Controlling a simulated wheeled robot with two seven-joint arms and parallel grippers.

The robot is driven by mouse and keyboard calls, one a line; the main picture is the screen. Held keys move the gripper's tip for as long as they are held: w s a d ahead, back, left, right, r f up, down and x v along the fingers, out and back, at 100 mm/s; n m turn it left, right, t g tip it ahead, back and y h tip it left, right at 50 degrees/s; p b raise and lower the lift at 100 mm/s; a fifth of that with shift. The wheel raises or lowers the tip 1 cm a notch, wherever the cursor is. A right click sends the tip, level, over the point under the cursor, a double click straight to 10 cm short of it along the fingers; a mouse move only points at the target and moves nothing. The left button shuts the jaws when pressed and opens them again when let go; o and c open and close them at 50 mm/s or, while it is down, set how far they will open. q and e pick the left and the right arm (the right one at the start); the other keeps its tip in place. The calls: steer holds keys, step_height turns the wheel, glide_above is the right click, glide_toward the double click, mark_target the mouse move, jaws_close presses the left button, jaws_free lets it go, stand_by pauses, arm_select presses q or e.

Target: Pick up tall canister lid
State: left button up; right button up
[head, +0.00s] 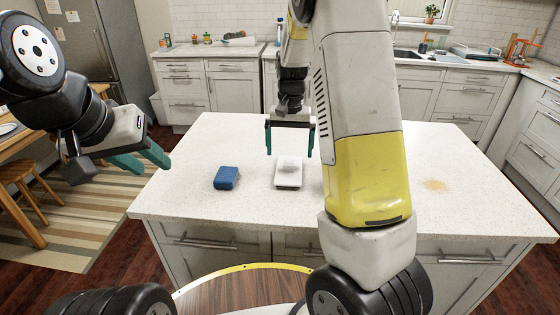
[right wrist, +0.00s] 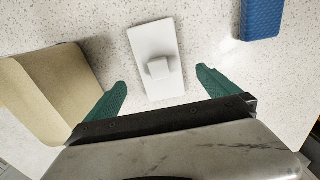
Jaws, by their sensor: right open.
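The white lid (head: 289,173), a rectangular plate with a raised knob, lies on the counter in the middle of the head view. It also shows in the right wrist view (right wrist: 151,43), with its knob facing the camera. My right gripper (head: 289,143) is open and empty above the counter, behind the lid in the head view. In the right wrist view its teal fingers (right wrist: 160,88) are spread, with the knob near the gap between them and not gripped. My left gripper (head: 141,160) hangs empty past the counter's left edge, its fingers apart.
A blue block (head: 226,178) lies left of the lid and shows in the right wrist view (right wrist: 262,18). A beige object (right wrist: 50,90) stands near one right finger; my arm hides that area in the head view. A tan stain (head: 435,185) marks the counter's right side.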

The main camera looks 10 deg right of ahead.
mark_target(289, 162)
steer(key=f, duration=0.5)
steer(key=shift+s+f, duration=0.2)
steer(key=shift+f, duration=0.05)
steer(key=shift+c, duration=0.2)
steer(key=c, duration=1.5)
